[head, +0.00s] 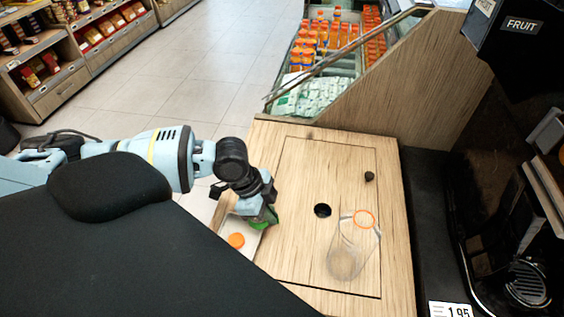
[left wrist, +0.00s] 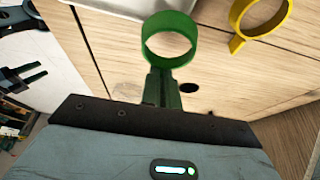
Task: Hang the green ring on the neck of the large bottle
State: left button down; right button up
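My left gripper (head: 262,216) is shut on the green ring (head: 264,218), above the left edge of the wooden counter. In the left wrist view the green ring (left wrist: 169,38) stands out beyond the fingertips (left wrist: 161,88), its round opening clear. The large bottle (head: 346,258) is clear and stands upright at the counter's front right, apart from the gripper. An orange ring (head: 364,218) shows at its top. A dark two-pronged shape at the left of the left wrist view appears to be my right gripper (left wrist: 30,76), prongs apart and empty.
A pale tray (head: 251,248) with an orange piece (head: 236,240) lies below the left gripper. A yellow ring (left wrist: 236,24) shows in the left wrist view. The counter has a round hole (head: 322,210) and a small dark knob (head: 369,176). A black machine (head: 525,200) stands at right.

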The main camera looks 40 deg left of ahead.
pick_arm(q)
jog(key=shift+s+r, duration=0.2)
jog(key=shift+s, duration=1.55)
